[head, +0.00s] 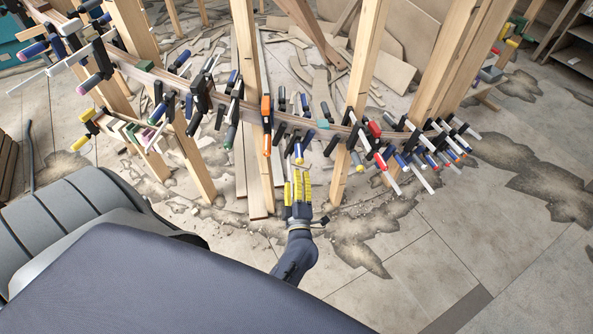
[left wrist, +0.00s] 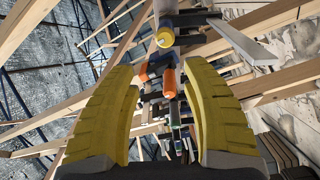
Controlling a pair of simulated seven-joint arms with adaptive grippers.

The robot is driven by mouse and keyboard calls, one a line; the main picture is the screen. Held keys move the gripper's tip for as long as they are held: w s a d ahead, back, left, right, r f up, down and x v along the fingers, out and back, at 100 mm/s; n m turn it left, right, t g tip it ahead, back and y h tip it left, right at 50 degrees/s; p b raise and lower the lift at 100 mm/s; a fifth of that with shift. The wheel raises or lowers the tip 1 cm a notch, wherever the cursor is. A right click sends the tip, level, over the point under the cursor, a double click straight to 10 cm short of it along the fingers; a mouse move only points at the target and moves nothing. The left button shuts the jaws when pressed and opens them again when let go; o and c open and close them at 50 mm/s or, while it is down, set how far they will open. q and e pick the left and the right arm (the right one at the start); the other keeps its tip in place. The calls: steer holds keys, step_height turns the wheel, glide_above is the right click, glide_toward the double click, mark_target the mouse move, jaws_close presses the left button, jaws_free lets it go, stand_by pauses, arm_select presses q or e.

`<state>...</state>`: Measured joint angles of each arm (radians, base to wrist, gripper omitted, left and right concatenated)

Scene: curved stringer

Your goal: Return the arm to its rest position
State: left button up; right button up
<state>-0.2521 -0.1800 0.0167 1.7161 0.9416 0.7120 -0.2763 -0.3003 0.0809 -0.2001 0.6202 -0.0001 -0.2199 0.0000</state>
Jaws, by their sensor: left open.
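My left gripper (head: 298,185), with yellow finger pads, is in the lower middle of the head view, in front of the curved stringer (head: 290,119). In the left wrist view its two yellow fingers (left wrist: 165,120) stand apart with nothing held between them. Beyond the fingers in that view are an orange-handled clamp (left wrist: 170,84) and a yellow-ended clamp handle (left wrist: 164,37). The orange clamp (head: 266,125) also shows on the stringer in the head view. The fingertips appear just below the clamp handles; I cannot tell whether they touch any. My right gripper is not in view.
Upright wooden posts (head: 360,85) carry the stringer, which is lined with many clamps. Wood offcuts (head: 320,85) litter the floor behind. A grey and dark blue rounded body fills the lower left. The cracked floor (head: 450,235) at the lower right is clear.

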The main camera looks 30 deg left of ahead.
mark_target(301, 163)
arm_select(q)
steer(key=shift+n+g, duration=0.4)
steer(key=d, duration=0.1)
steer(key=d+f, duration=0.1)
steer(key=s+d, duration=0.1)
steer(key=shift+s+d+f, duration=0.1)
steer(key=shift+d+f, duration=0.1)
steer(key=shift+d, duration=0.15)
steer(key=shift+x, duration=4.55)
